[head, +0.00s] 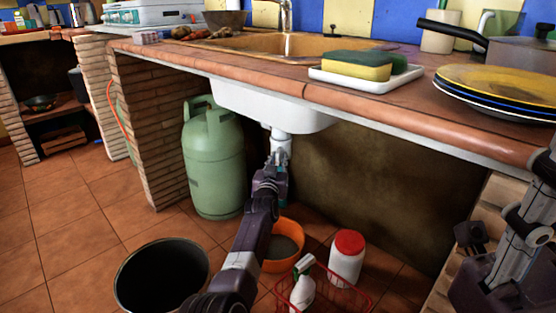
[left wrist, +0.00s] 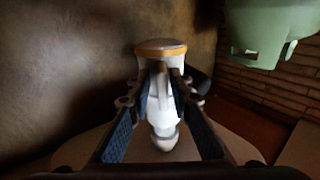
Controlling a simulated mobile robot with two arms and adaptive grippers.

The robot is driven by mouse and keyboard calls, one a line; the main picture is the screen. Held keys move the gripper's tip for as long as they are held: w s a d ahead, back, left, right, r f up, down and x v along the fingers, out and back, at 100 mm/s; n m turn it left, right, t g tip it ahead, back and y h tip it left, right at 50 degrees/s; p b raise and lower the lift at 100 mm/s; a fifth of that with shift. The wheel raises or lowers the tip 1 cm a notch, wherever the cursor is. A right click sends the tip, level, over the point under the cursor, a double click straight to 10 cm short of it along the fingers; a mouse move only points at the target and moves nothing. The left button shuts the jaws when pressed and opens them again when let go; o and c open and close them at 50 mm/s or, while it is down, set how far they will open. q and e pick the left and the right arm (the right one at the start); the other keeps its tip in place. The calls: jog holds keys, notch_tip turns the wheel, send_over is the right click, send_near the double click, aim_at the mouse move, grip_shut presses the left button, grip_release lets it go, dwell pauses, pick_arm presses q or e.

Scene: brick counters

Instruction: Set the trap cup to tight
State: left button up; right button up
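The white sink trap (head: 280,146) hangs under the white basin in the head view. In the left wrist view the white trap (left wrist: 160,112), with an orange-brown rim on its wide end, stands between my finger pads. That wide end is probably the trap cup (left wrist: 160,47). My left gripper (head: 276,170) is right below the trap in the head view and hides its lower part. In the left wrist view the left gripper (left wrist: 160,95) is open, its blue pads on either side of the trap. I cannot tell whether the fingertips touch it. My right arm is at the right edge; its fingers are unclear.
A green gas bottle (head: 213,165) stands left of the trap. On the floor are a black bucket (head: 130,280), an orange bowl (head: 297,232), a red-lidded white jar (head: 346,262) and a red wire basket (head: 352,303) with a spray bottle (head: 301,290). The counter edge (head: 400,120) overhangs my left gripper.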

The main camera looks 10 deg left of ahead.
pick_arm(q)
jog(key=shift+o, duration=0.3)
jog(key=shift+r, duration=0.15)
notch_tip(320, 180, up, 10)
jog(key=shift+f, duration=0.15)
dwell(0.4)
